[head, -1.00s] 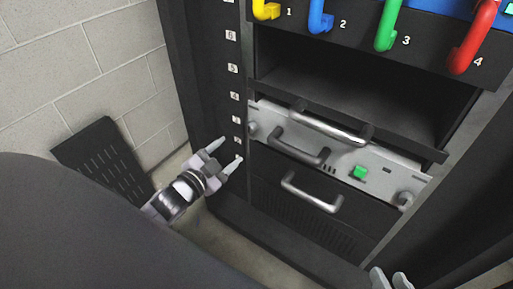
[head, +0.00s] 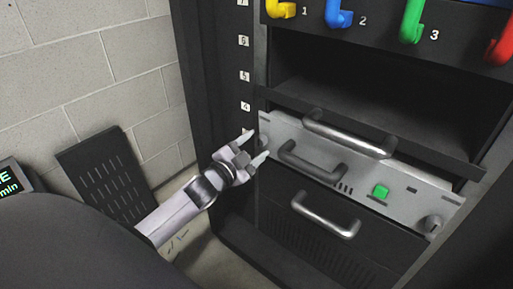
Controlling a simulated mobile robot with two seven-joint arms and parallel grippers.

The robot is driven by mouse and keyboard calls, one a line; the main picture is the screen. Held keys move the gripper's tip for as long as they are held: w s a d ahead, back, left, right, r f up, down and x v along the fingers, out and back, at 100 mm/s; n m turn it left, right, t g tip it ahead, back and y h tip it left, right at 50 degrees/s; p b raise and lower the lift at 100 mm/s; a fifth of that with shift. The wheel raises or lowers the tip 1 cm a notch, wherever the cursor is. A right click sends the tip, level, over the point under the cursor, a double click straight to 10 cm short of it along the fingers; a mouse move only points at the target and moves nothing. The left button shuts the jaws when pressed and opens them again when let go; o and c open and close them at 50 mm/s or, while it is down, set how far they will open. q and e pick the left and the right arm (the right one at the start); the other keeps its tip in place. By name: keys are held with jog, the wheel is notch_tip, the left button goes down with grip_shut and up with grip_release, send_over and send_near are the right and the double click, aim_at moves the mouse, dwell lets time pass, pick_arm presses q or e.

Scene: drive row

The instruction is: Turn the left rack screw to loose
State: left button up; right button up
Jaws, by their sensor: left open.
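The left rack screw (head: 263,141) is a small grey knob at the left end of the light grey rack unit's front panel (head: 405,192). My left gripper (head: 257,146) is open, with one fingertip above and left of the knob and the other below it. The knob shows between the fingertips; I cannot tell whether they touch it. The matching right screw (head: 433,223) sits at the panel's right end. My right gripper is not in view.
The panel carries a dark handle (head: 313,161) and a green button (head: 381,191). Silver handles (head: 348,135) (head: 325,214) stick out above and below. Coloured hooks (head: 338,14) line the top. A dark slotted panel (head: 105,172) leans by the wall at left.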

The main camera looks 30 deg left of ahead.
pick_arm(q)
jog(key=shift+w, duration=0.7)
jog(key=c, duration=1)
jog(key=shift+c, duration=0.2)
